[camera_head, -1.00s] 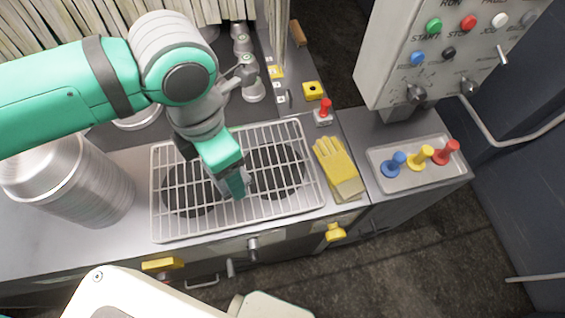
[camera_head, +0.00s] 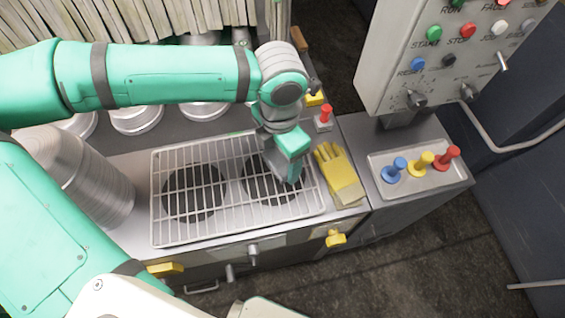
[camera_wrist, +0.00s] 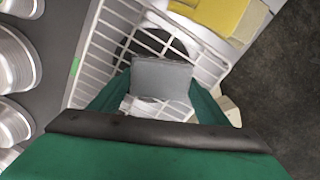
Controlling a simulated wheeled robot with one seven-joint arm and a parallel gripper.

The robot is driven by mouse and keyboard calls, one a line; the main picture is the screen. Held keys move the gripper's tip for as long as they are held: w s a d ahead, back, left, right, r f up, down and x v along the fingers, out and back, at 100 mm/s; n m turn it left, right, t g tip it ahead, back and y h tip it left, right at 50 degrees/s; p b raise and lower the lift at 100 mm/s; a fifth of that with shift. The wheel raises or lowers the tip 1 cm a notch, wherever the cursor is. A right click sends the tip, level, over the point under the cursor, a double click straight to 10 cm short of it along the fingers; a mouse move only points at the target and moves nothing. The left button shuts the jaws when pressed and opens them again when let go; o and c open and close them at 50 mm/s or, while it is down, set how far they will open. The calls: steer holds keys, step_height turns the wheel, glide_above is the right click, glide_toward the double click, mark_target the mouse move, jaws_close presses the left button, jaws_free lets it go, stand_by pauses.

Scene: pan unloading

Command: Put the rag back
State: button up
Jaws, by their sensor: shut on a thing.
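The rag (camera_wrist: 161,78) shows in the wrist view as a flat grey piece between my two green fingers. My gripper (camera_wrist: 160,95) is shut on it. In the head view my gripper (camera_head: 292,176) points down over the right part of the wire rack (camera_head: 225,230), above the right dark round opening. The rag is mostly hidden there by the fingers. I cannot tell how high it is above the rack.
Yellow gloves (camera_head: 340,175) lie just right of the rack. A red-topped switch (camera_head: 324,116) stands behind them. A tray (camera_head: 420,183) with blue, yellow and red knobbed pieces is further right. Stacked pans (camera_head: 85,180) stand at left. A control box (camera_head: 440,60) hangs at right.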

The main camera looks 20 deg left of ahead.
mark_target(283, 165)
steer(key=shift+w+d+f, duration=0.25)
steer(key=shift+w+f, duration=0.05)
steer(key=shift+f, duration=0.1)
steer(key=shift+w+f, duration=0.1)
steer(key=shift+f, duration=1.4)
steer(key=shift+f, duration=0.1)
steer(key=o, duration=1.2)
steer(key=shift+f, duration=0.1)
step_height(283, 165, up, 11)
steer(key=shift+r, duration=0.7)
steer(key=shift+w, duration=0.1)
